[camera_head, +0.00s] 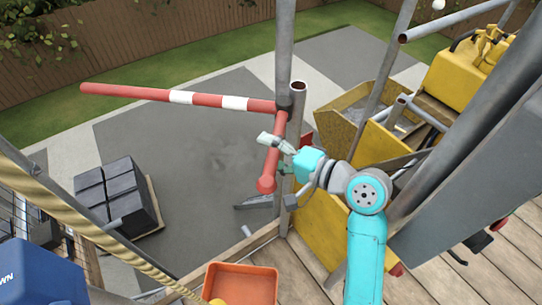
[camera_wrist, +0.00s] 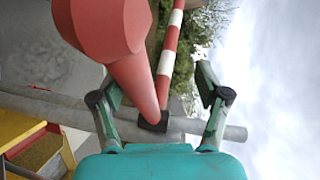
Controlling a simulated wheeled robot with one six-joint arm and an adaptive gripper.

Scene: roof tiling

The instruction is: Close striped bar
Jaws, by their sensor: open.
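The striped bar (camera_head: 207,99) is red with white bands. In the head view its long arm reaches left from a pivot on an upright scaffold pole (camera_head: 284,60), out over the ground. Its shorter red end (camera_head: 267,182) points toward me and finishes in a thick round cap. My gripper (camera_head: 276,152) is open at this short end. In the wrist view the thick red end (camera_wrist: 105,25) looms at upper left, and the striped part (camera_wrist: 171,45) runs upward behind it. My open fingers (camera_wrist: 160,85) stand either side of the red bar; I cannot tell whether they touch it.
An orange tub (camera_head: 240,284) stands on the wooden deck (camera_head: 300,274) below. A yellow container (camera_head: 345,125) and scaffold tubes crowd the right. A rope (camera_head: 90,228) crosses the lower left. Dark stacked blocks (camera_head: 118,192) lie on the ground at left.

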